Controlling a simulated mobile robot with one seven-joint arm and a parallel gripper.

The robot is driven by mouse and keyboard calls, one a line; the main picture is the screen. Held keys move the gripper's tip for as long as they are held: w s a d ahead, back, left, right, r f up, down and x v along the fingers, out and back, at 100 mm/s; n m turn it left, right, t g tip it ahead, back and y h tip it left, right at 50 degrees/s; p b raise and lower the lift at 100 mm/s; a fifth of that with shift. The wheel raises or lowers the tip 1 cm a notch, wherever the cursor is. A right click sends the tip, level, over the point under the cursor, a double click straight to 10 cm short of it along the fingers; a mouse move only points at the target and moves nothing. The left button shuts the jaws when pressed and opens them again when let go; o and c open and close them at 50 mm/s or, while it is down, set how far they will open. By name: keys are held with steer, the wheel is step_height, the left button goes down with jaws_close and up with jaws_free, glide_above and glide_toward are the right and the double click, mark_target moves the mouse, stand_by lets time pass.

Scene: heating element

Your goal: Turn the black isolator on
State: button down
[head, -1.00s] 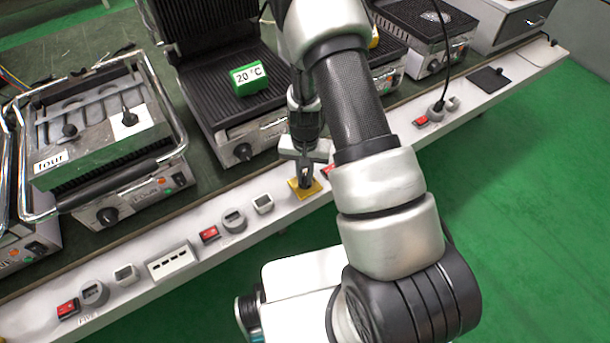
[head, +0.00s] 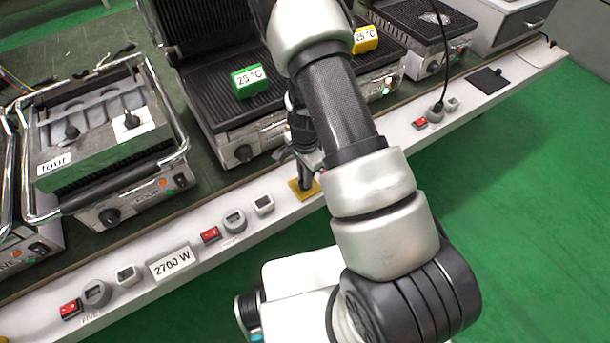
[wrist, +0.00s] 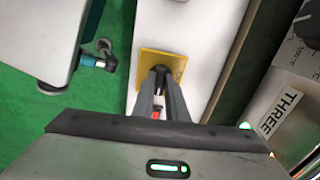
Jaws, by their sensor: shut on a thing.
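The black isolator (wrist: 160,69) sits on a square yellow plate (wrist: 148,60) on the white front ledge. The plate (head: 296,191) also shows in the head view. My gripper (wrist: 160,76) reaches down to the plate, and its two fingers are shut on the isolator's black knob. In the head view my gripper (head: 306,182) is turned at an angle over the plate. The fingers hide most of the knob, so its exact angle is hard to see.
A display (head: 173,262) on the ledge reads "2700 W". A red switch (head: 210,235) and grey sockets lie left of the plate. Contact grills line the bench behind. A green block (head: 249,81) and a yellow block (head: 365,39) both read "25 °C".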

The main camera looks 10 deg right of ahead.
steer(key=shift+m, duration=0.4)
steer(key=c, duration=1.8)
jaws_free()
steer(key=shift+o, duration=0.2)
step_height(320, 180, up, 18)
steer(key=p, duration=0.4)
steer(key=shift+f, duration=0.25)
